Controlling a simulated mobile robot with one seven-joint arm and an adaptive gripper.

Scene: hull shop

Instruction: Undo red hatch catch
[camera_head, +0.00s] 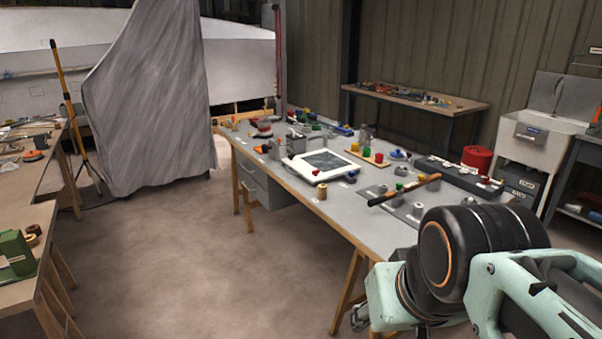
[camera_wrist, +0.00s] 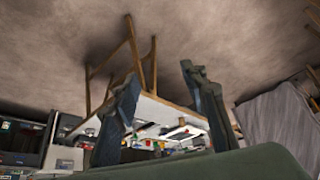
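A white-framed hatch (camera_head: 322,166) with a dark panel lies on the long grey workbench (camera_head: 298,204) in the head view. A small red spot (camera_head: 316,172) shows on its near-left edge; it may be the red catch, but it is too small to tell its position. My gripper (camera_wrist: 160,75) is open and empty in the wrist view, its two fingers wide apart. In the head view my arm is at the lower right, in front of the bench's near end and well away from the hatch. The wrist view is tilted, and the bench shows far off between the fingers.
A wooden board with pegs (camera_head: 367,157) and a red reel (camera_head: 477,158) stand behind. Open floor (camera_head: 190,250) lies left of the bench. A grey drape (camera_head: 155,100) hangs beyond.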

